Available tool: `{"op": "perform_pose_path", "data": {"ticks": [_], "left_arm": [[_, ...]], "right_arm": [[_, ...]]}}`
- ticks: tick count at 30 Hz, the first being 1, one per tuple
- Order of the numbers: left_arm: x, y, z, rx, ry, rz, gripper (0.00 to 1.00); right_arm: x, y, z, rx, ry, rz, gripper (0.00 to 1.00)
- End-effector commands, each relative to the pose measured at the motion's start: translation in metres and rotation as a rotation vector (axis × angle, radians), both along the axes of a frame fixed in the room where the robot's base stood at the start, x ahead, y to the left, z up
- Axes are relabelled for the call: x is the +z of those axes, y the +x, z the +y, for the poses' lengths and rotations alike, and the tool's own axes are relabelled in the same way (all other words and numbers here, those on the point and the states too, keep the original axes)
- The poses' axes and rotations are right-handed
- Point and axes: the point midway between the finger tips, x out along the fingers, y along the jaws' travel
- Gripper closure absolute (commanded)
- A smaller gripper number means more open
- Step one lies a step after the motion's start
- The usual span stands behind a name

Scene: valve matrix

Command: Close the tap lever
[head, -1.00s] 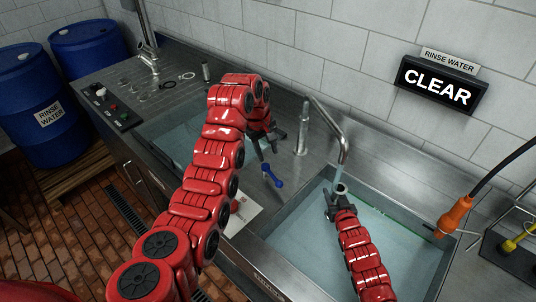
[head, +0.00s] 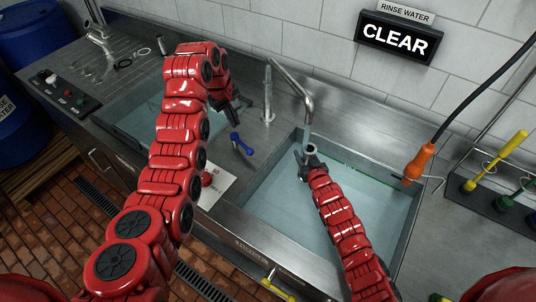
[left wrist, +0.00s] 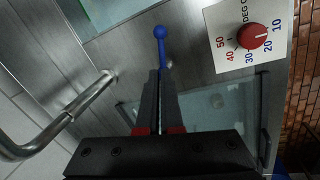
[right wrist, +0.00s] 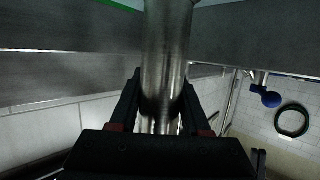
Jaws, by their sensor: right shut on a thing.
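The blue tap lever (head: 241,143) sits on the steel counter between the two basins; its ball end (left wrist: 160,32) points up in the left wrist view. My left gripper (head: 240,112) is just behind the lever. In the left wrist view its fingers (left wrist: 160,75) are nearly together, at the lever's near end; I cannot tell if they touch it. My right gripper (head: 306,163) is shut on a metal cylinder (right wrist: 167,50), its round open top (head: 311,149) under the curved spout (head: 296,83). A pale stream (head: 306,132) falls from the spout toward it.
The right basin (head: 268,205) holds water. A red temperature dial (left wrist: 254,36) is on a white plate beside the lever. An orange-handled hose (head: 419,162) hangs at right, near a rack with a yellow-handled tool (head: 497,160). A wall sign reads CLEAR (head: 394,38).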

Motion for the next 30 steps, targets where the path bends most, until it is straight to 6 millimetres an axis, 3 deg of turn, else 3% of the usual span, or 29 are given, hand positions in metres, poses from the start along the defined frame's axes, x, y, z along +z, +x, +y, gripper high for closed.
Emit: {"op": "perform_pose_path", "data": {"ticks": [5, 12, 17, 23, 30], "left_arm": [[-0.024, 0.014, -0.010, 0.022, -0.051, -0.088, 1.00], [-0.066, 0.044, -0.025, 0.114, -0.192, -0.364, 1.00], [-0.077, 0.050, -0.024, 0.201, -0.281, -0.568, 1.00], [-0.076, 0.035, -0.007, 0.320, -0.370, -0.812, 1.00], [-0.071, -0.018, 0.019, 0.451, -0.446, -1.051, 1.00]], "right_arm": [[0.000, 0.000, 0.000, 0.000, 0.000, -0.001, 1.00], [0.000, 0.000, 0.000, 0.000, 0.000, -0.001, 1.00], [0.000, 0.000, 0.000, 0.000, 0.000, -0.001, 1.00], [0.000, 0.000, 0.000, 0.000, 0.000, -0.001, 1.00], [0.000, 0.000, 0.000, 0.000, 0.000, -0.001, 1.00]]}}
